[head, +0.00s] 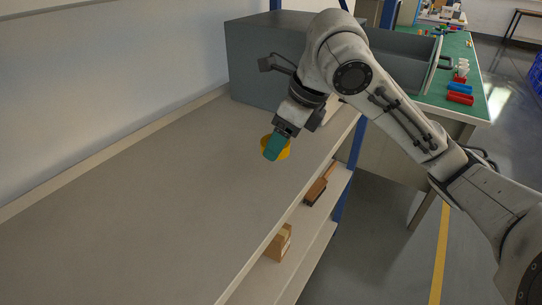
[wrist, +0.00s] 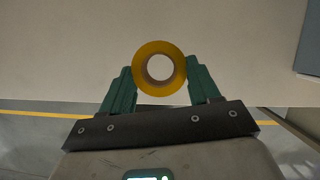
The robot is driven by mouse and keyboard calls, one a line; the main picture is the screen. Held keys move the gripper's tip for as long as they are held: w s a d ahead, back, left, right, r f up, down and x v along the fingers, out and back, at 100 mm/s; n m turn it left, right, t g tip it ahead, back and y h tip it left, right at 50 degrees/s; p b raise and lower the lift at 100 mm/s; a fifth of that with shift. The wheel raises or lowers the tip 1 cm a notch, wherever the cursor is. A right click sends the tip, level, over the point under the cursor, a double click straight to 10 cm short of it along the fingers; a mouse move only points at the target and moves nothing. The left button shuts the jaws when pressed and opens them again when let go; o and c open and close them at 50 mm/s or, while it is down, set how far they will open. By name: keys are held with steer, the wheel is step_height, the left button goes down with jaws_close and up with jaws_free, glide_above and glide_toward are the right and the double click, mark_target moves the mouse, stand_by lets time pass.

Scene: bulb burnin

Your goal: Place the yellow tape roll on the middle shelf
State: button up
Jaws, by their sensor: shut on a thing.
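The yellow tape roll (head: 284,150) is at my gripper, over or on the bare top shelf surface (head: 190,165) in the head view. In the wrist view the tape roll (wrist: 179,83) sits between the two green fingers, its round face and open core toward the camera. My gripper (head: 275,147) is shut on it; the gripper also shows in the wrist view (wrist: 160,84). I cannot tell whether the roll touches the surface. The middle shelf (head: 268,272) lies below the top one, at its right, and shows only in part.
A cardboard box (head: 279,243) and a brown object (head: 317,190) are on the lower shelving. A grey cabinet (head: 262,62) stands at the far end of the top. A blue post (head: 351,170) rises at the right. A green bench (head: 455,55) with small parts stands behind.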

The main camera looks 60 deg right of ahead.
mark_target(271, 170)
steer(key=shift+w+a+f, duration=0.1)
steer(key=shift+w+f, duration=0.85)
steer(key=shift+f, duration=0.25)
steer(key=shift+w+f+b, duration=0.1)
steer(key=shift+f+b, duration=0.35)
steer(key=shift+f, duration=1.15)
steer(key=shift+f, duration=0.1)
steer(key=o, duration=1)
steer(key=shift+o, duration=0.2)
steer(key=shift+r, duration=0.25)
steer(key=p+v, duration=0.1)
steer(key=v, duration=0.6)
steer(key=shift+r, duration=0.1)
